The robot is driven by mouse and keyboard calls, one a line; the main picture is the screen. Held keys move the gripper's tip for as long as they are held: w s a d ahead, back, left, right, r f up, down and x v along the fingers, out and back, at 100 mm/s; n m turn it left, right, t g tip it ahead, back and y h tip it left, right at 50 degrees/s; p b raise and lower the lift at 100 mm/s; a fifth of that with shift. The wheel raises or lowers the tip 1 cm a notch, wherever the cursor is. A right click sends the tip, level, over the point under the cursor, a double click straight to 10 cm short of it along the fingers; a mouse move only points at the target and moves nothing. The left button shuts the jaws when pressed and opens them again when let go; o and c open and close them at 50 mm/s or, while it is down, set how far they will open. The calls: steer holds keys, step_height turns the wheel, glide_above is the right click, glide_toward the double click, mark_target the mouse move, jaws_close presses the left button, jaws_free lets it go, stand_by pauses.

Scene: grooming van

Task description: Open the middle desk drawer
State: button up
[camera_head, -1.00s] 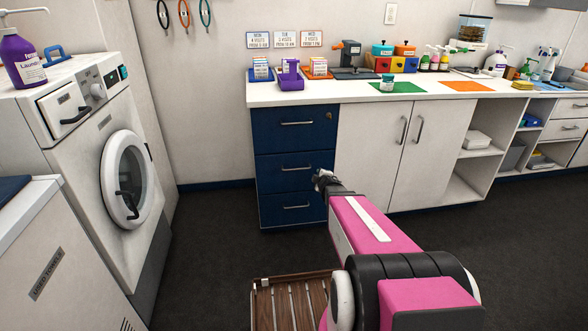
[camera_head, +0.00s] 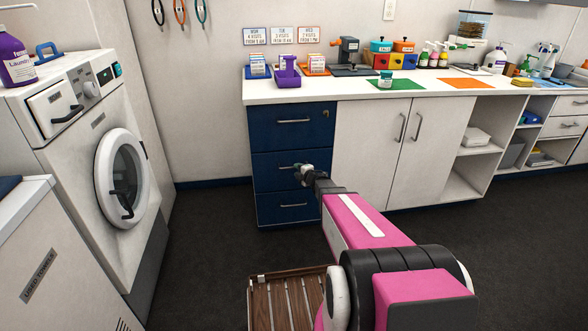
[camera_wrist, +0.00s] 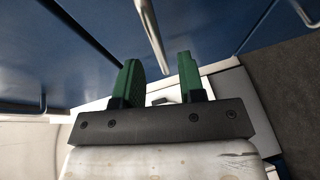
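The blue desk has a stack of drawers. The middle drawer (camera_head: 270,174) is shut, flush with the others. Its silver bar handle (camera_head: 286,167) is partly hidden behind my gripper at its right end. My gripper (camera_head: 302,174) is in front of the middle drawer. In the wrist view the two green fingers (camera_wrist: 159,62) stand apart, and the bar handle (camera_wrist: 150,32) runs into the space between them. I cannot tell whether the fingers touch it.
The top drawer (camera_head: 275,136) and bottom drawer (camera_head: 275,209) are shut. White cupboard doors (camera_head: 385,150) stand to the right. A washing machine (camera_head: 90,180) stands at the left. A wooden slatted piece (camera_head: 285,300) lies low in front. Dark floor (camera_head: 210,230) is clear before the desk.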

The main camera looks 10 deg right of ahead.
steer(key=x, duration=0.4)
steer(key=shift+w, duration=0.1)
steer(key=shift+c, duration=0.4)
